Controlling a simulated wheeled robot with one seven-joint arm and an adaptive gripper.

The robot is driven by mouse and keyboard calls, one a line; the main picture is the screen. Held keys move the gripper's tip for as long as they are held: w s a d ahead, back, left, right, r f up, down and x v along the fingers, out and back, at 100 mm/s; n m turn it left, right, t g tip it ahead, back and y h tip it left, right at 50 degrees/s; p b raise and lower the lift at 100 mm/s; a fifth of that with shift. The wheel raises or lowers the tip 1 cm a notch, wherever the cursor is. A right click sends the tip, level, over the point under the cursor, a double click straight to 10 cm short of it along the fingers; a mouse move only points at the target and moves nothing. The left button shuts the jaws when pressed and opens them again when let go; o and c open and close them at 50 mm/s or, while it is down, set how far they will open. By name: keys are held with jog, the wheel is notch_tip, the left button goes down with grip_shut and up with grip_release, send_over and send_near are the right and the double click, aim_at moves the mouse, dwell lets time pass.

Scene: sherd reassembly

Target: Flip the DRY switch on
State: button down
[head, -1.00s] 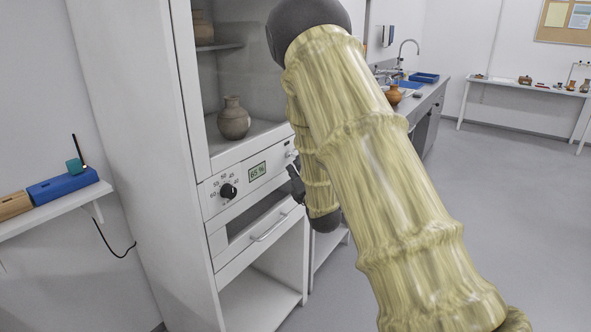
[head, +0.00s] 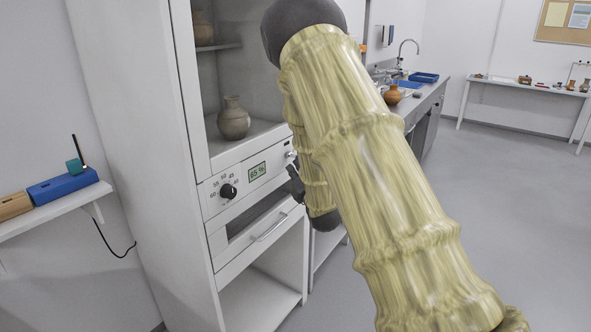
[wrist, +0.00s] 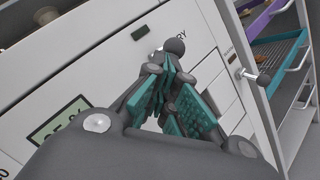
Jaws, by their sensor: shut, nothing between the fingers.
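The DRY switch (wrist: 173,46) shows in the wrist view as a short lever with a dark round tip on the white cabinet panel. Its label is partly covered; only the last letters show. My gripper (wrist: 172,72) has teal pads, is shut and empty, and its fingertips are right by the switch; I cannot tell whether they touch it. In the head view, my gripper (head: 296,184) is a small dark shape in front of the panel's right end, mostly hidden behind my arm. The switch's lever position is hard to tell.
The panel has a 65 % display (head: 257,171) and a black dial (head: 228,191). A drawer handle (head: 270,228) is below. A jar (head: 233,118) stands in the cabinet above. Another ball-tipped lever (wrist: 262,80) and a rack with a teal tray (wrist: 280,50) are at right.

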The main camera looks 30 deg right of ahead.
jog(key=s+a+f+b, duration=0.2)
jog(key=s+a+f, duration=0.3)
jog(key=s, duration=0.5)
jog(key=shift+s+a+f, duration=0.2)
jog(key=shift+s, duration=0.2)
